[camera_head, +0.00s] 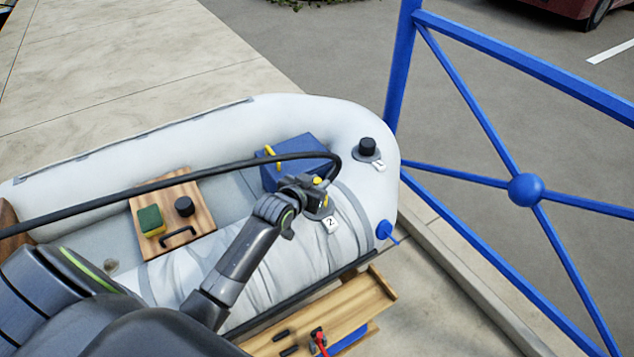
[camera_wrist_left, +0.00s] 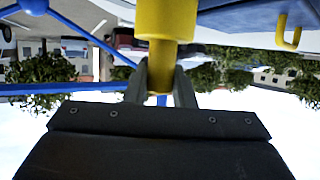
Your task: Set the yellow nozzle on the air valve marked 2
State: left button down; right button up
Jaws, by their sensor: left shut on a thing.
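The yellow nozzle (camera_head: 317,181) is mostly hidden by my left gripper (camera_head: 309,189). In the left wrist view the nozzle (camera_wrist_left: 166,22) fills the top middle, and its narrower part sits between the two dark fingers of the left gripper (camera_wrist_left: 160,82), which is shut on it. A black hose (camera_head: 190,177) arches over from the left to the nozzle. The tag marked 2 (camera_head: 330,225) lies on the white inflatable tube just below the gripper. The grey valve patch (camera_head: 322,212) beside it is partly covered; I cannot tell whether the nozzle touches the valve. My right gripper is out of view.
A second valve with a black cap (camera_head: 367,147) and white tag stands up the tube. A blue box (camera_head: 295,155) with a yellow handle sits behind the gripper. A wooden board (camera_head: 150,207) lies inside the boat. A wooden bench (camera_head: 350,299) and blue railing (camera_head: 525,189) stand outside it.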

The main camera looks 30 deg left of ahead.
pick_arm(q)
jog(key=shift+p, duration=0.35)
jog(key=shift+f+b, duration=0.45)
jog(key=shift+f, duration=0.15)
dwell(0.5)
jog(key=c, duration=1.5)
grip_release()
jog(key=shift+p+v, duration=0.9)
jog(key=shift+p, duration=0.05)
jog(key=p+v, duration=0.6)
jog(key=v, duration=0.3)
jog(key=shift+r, duration=0.2)
jog(key=shift+s+f, duration=0.1)
jog(key=shift+s, duration=0.05)
